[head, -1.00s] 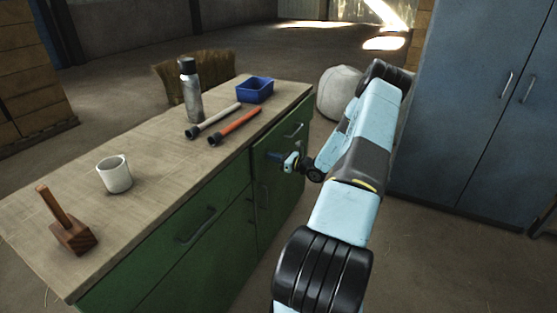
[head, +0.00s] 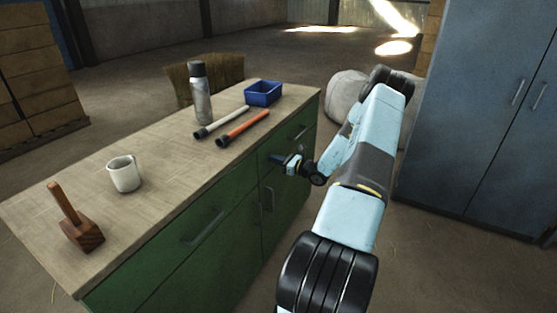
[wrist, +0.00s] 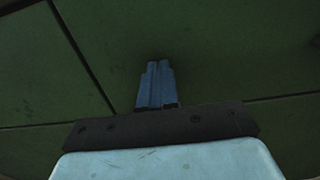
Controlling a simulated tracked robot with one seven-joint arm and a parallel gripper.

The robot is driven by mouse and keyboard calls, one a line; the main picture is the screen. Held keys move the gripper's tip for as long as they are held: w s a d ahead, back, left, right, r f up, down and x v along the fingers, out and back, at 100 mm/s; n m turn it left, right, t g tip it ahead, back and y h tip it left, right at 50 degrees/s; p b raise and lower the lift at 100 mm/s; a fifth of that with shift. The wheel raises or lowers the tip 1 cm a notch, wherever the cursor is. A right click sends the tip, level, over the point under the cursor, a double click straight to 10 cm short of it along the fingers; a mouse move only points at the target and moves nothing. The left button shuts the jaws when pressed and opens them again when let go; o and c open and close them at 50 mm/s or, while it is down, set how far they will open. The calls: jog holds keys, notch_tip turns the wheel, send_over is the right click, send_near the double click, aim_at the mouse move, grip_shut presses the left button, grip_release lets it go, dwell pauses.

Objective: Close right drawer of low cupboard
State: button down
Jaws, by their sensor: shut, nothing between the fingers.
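The low cupboard (head: 195,268) is green with a pale wooden top. Its right drawer (head: 307,141) is at the far right end of the front, with a dark bar handle (head: 299,132). The drawer front looks about flush with the cupboard; a small gap cannot be ruled out. My gripper (head: 276,158) is shut and empty, pointing at the drawer front below and left of the handle. In the wrist view the closed fingers (wrist: 158,70) are at the green front, and seams run beside and below them. I cannot tell whether the tips touch it.
On the top are a wooden mallet (head: 82,228), a white mug (head: 124,174), a metal bottle (head: 201,98), two rods (head: 243,128) and a blue bin (head: 263,91). A broom head (head: 225,72) shows behind.

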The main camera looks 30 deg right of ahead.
jog(key=v, duration=1.4)
jog(key=s+a+r+n+g, duration=0.2)
jog(key=a+r+n+g, duration=0.55)
jog(key=a+r, duration=0.5)
jog(key=s+a+r+n+g, duration=0.2)
jog(key=a+r+n+g, duration=0.4)
jog(key=a+r+n, duration=0.45)
jog(key=s+a+r+n+t+h, duration=0.1)
jog(key=s+a+r+n+h, duration=0.2)
jog(key=s, duration=0.5)
jog(key=s+a+r+n+t+h, duration=0.1)
jog(key=s+a+r+n+h, duration=0.2)
jog(key=s+a+r+n, duration=0.2)
jog(key=s+a+r+n+t+h, duration=0.1)
jog(key=s+a+r+n, duration=0.3)
jog(key=s+r, duration=0.5)
jog(key=shift+s+a+r+h, duration=0.15)
jog(key=shift+s+a+h, duration=0.15)
jog(key=shift+s+h, duration=0.75)
jog(key=shift+s, duration=0.15)
